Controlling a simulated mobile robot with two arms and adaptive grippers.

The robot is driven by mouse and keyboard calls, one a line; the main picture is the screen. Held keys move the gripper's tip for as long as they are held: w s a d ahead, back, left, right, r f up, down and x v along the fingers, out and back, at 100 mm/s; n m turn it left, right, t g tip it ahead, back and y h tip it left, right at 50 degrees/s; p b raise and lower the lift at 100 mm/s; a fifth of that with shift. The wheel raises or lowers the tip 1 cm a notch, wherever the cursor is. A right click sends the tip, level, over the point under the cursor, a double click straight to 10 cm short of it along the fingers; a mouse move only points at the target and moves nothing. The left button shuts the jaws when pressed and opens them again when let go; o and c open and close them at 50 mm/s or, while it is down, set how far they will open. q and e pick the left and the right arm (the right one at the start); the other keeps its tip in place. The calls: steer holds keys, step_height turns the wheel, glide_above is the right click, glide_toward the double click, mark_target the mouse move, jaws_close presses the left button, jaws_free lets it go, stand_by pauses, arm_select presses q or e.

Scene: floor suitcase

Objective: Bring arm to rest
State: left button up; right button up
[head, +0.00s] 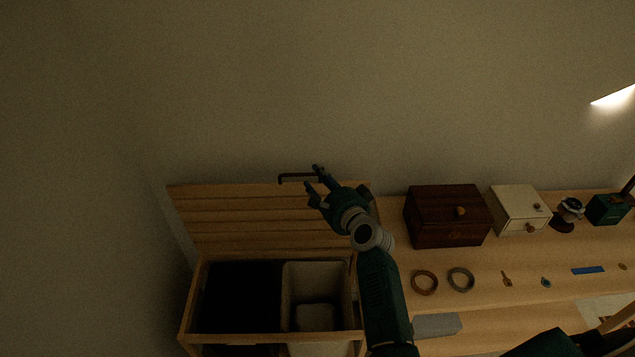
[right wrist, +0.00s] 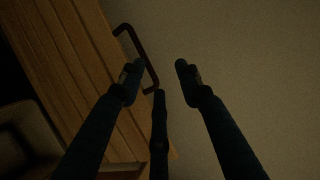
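My right gripper (head: 312,177) is at the upper edge of the raised wooden lid (head: 260,215) of a chest. Its fingers are spread, and nothing shows between them. A dark bar handle (head: 297,177) at the lid's top edge is just left of the fingertips. In the right wrist view the handle (right wrist: 150,65) lies close to the left finger of my right gripper (right wrist: 158,67); I cannot tell if they touch. My left gripper is not in view.
The open chest (head: 186,315) holds a dark compartment and a pale bin (head: 302,272). To the right, a wooden bench bears a dark brown box (head: 430,220), a cream drawer box (head: 508,200), two rings (head: 424,281) and small items. Bare wall is behind.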

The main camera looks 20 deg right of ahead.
steer(key=s+a+f+n+g+y, duration=0.1)
steer(key=s+a+f+n+g, duration=0.2)
steer(key=s+f+n, duration=0.45)
steer(key=s+a+f+n+g+y, duration=0.1)
steer(key=s+a+f+n+g, duration=0.2)
steer(key=s, duration=0.7)
steer(key=s+d+n+g+h, duration=0.25)
steer(key=s+n+g, duration=0.5)
steer(key=s, duration=1.65)
steer(key=s+f+n+b, duration=0.2)
steer(key=s+f+b, duration=0.1)
steer(key=f, duration=2.7)
steer(key=s+d+f+g+b, duration=0.1)
steer(key=s+d+f, duration=0.1)
steer(key=s+f, duration=1.5)
steer(key=shift+d+f+n+h+b, duration=0.25)
steer(key=shift+f+n+h+b, duration=0.1)
steer(key=shift+f+h, duration=0.15)
